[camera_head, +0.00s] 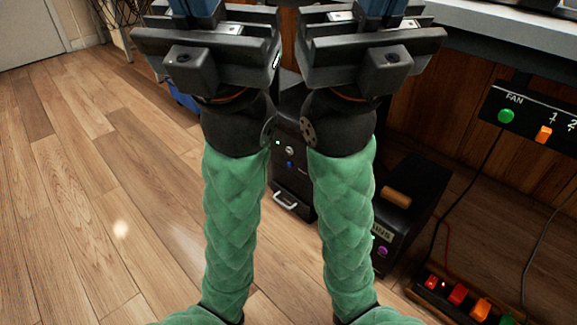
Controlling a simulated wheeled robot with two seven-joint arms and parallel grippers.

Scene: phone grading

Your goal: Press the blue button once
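A dark box (291,185) stands low between my two arms. A small round spot that looks blue (290,164) is on its front, just below a silver knob; it is too small to be sure that it is the blue button. My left gripper (205,45) and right gripper (372,45) are side by side at the top of the picture, both well apart from the box front. Their fingers are mostly cut off by the top edge, so I cannot see whether they are open or shut. My arms hide both sides of the box.
A black unit with a wooden handle (397,196) and a purple knob stands right of my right arm. A FAN panel (528,119) has a green button and an orange switch. A power strip (462,297) with red switches lies lower right. Open wooden floor (90,190) spreads at left.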

